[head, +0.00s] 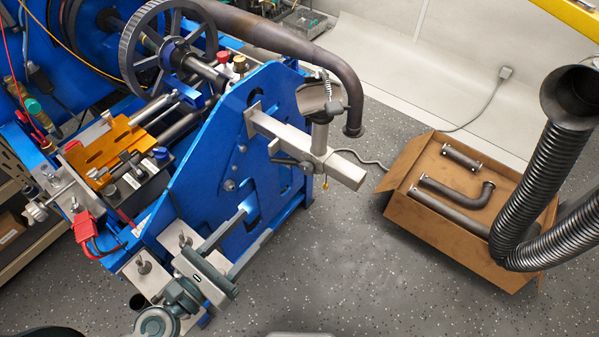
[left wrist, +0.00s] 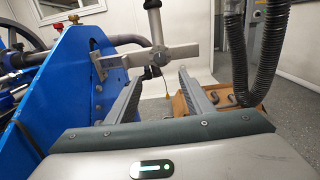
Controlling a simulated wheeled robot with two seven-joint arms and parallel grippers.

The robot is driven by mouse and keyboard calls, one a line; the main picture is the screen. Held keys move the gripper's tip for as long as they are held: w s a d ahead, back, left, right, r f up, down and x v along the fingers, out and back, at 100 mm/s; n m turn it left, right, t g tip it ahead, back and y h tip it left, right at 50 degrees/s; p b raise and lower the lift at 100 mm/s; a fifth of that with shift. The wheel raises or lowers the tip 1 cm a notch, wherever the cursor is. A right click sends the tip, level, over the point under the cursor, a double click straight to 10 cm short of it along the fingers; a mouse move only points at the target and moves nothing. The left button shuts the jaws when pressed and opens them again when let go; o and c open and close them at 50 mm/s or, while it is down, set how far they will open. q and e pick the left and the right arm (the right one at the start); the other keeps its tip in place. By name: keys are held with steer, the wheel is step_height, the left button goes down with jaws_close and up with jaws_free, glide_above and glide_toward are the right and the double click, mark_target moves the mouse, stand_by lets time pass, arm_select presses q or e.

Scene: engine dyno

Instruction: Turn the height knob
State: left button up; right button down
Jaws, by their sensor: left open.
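A bare metal bar (head: 305,145) sticks out from the blue engine stand (head: 215,165), with an upright post (head: 319,138) clamped to it. In the left wrist view the bar (left wrist: 185,52) and clamp show beyond the fingers, with a dark knob (left wrist: 152,72) under the bar. My left gripper (head: 257,222) is open and empty, below and short of the bar; its fingers also show in the left wrist view (left wrist: 161,75). My right gripper is not visible.
A cardboard box (head: 430,218) with metal pipes stands on the floor at right, beside ribbed exhaust hoses (head: 535,185). A rusty exhaust pipe (head: 330,62) curves above the bar. The blue stand is close left of my gripper. Speckled floor (head: 340,265) lies open in front.

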arm_select(q)
steer(key=w+p, duration=0.1)
steer(key=p, duration=0.4)
glide_toward(305, 170)
steer(key=p+x, duration=0.2)
steer(key=x, duration=0.6)
steer(key=c, duration=1)
